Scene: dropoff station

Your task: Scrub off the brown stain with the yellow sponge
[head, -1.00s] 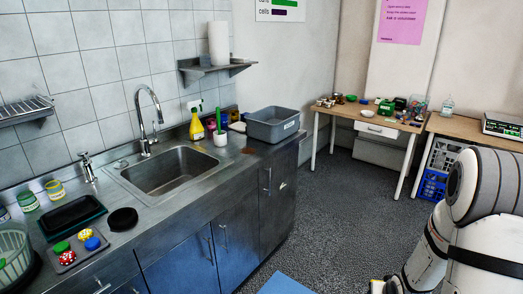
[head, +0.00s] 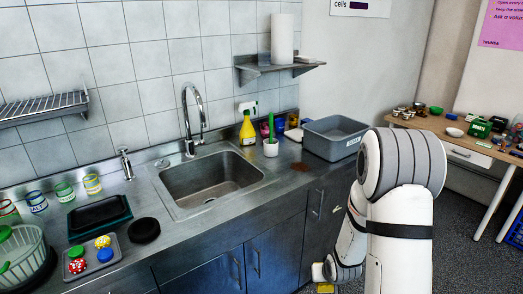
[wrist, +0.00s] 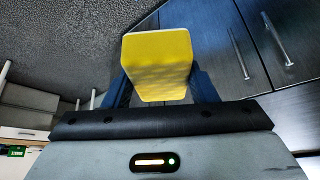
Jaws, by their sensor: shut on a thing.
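The yellow sponge (wrist: 157,62) fills the middle of the wrist view, between the two dark fingers of my gripper (wrist: 158,88), which is shut on it. In the head view, a small yellow part of the sponge (head: 325,288) shows at the bottom edge, below my wrist and below the counter top. The rest of it there is hidden or out of the picture. The brown stain (head: 300,167) is a small flat patch on the metal counter, right of the sink and in front of the grey bin. My gripper is well apart from it, low in front of the cabinets.
The sink (head: 212,183) lies left of the stain. A white cup with a green-handled brush (head: 271,147), a yellow spray bottle (head: 247,128) and the grey bin (head: 335,137) stand behind it. The counter's front strip is clear. Cabinet handles (head: 257,263) stick out below.

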